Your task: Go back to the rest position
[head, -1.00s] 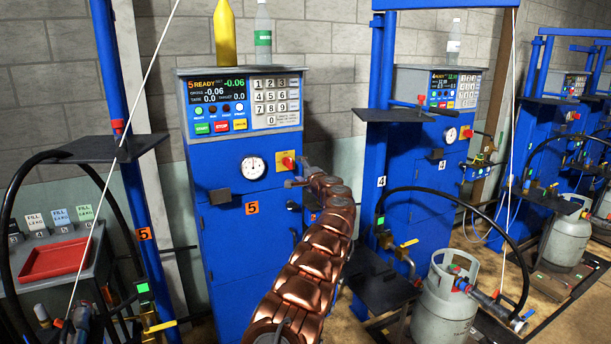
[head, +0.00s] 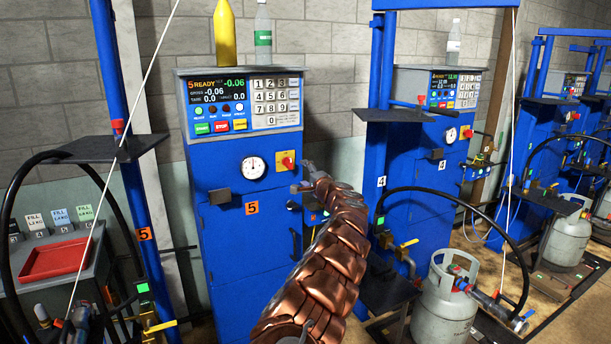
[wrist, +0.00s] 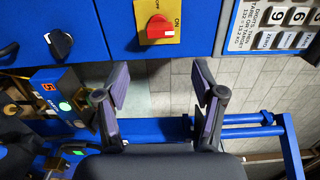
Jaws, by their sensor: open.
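My gripper (head: 306,176) is at the end of my copper-coloured arm, in front of the right side of the blue scale cabinet marked 5 (head: 230,240). In the wrist view my gripper (wrist: 160,88) is open, with its two dark fingers apart and nothing between them. The red rotary switch on its yellow plate (head: 287,161) sits just above and left of the gripper in the head view. It also shows in the wrist view as a red switch (wrist: 160,28), beyond the fingertips and apart from them.
A keypad and display panel (head: 243,105) tops cabinet 5, with a yellow bottle (head: 225,35) and a clear bottle (head: 263,38) above. A grey gas cylinder (head: 443,300) stands at right by scale 4. A red tray (head: 55,260) lies at left. A thin pale cable (head: 140,90) hangs at left.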

